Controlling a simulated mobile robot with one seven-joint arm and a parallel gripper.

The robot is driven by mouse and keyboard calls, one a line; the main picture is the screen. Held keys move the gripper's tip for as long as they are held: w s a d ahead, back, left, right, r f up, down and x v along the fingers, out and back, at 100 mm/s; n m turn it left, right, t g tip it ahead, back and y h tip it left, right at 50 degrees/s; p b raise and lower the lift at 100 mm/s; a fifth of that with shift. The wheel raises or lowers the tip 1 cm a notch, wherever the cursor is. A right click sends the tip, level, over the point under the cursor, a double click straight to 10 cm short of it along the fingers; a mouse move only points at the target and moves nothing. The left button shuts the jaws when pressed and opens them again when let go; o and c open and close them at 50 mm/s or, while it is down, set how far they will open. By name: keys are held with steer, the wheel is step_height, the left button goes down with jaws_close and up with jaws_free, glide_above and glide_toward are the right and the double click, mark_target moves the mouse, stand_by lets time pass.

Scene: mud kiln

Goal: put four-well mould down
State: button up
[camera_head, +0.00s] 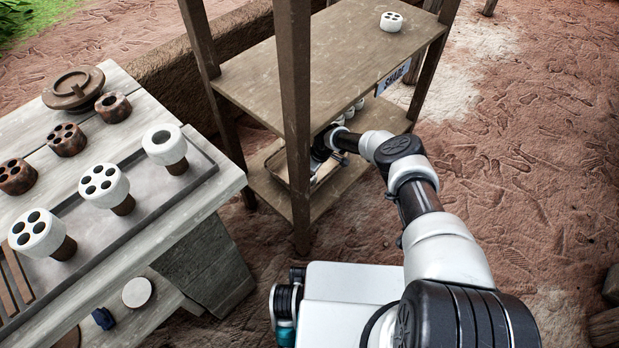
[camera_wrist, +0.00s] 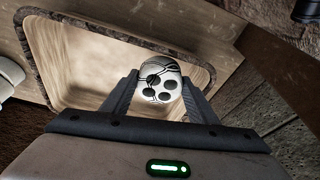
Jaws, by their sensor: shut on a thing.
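The four-well mould (camera_wrist: 158,84) is white and round, with four dark wells and dark crack lines on its face. It sits between the two fingers of my gripper (camera_wrist: 159,82) in the wrist view, and the fingers are shut on it. Behind it is a wooden tray (camera_wrist: 40,52) with a pale inside and a dark rim. I cannot tell whether the mould touches the tray. In the head view my arm reaches into the lower level of the shelf, where the tray (camera_head: 273,163) shows partly. The held mould is not clear there.
The shelf unit (camera_head: 290,75) has upright posts close to my arm and a top board with a white multi-well piece (camera_head: 391,22). A workbench (camera_head: 200,205) at left holds several white and brown moulds.

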steer(key=shift+w+f, duration=0.1)
steer(key=shift+f, duration=0.3)
steer(key=shift+f, duration=0.1)
steer(key=shift+f, duration=0.55)
steer(key=o, duration=1.2)
steer(key=shift+r, duration=0.1)
